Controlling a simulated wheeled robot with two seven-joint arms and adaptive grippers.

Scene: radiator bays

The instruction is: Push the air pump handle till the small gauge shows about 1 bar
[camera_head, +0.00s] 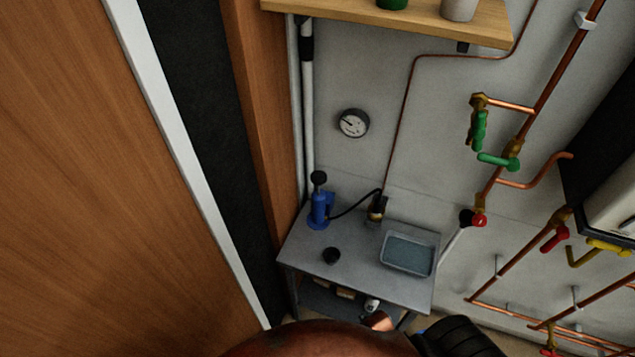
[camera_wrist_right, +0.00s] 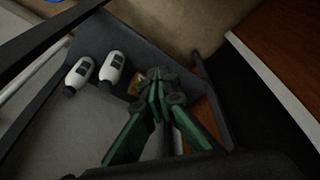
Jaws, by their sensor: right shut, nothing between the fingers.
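The blue air pump (camera_head: 318,210) stands upright on the back left of a grey metal table (camera_head: 345,268). Its black handle knob (camera_head: 318,178) sits on top, a little above the body. A black hose runs from the pump to a brass fitting (camera_head: 377,207). A round white-faced gauge (camera_head: 352,123) hangs on the wall above; its needle points to the upper left, but its numbers are too small to read. My right gripper (camera_wrist_right: 157,82), with green fingers, is shut and empty in the wrist view, away from the pump. My left gripper is not in view.
Two white bottles (camera_wrist_right: 112,68) lie near my right gripper in the wrist view. A wooden shelf (camera_head: 420,25) is above; copper pipes with valves (camera_head: 478,130) line the right wall.

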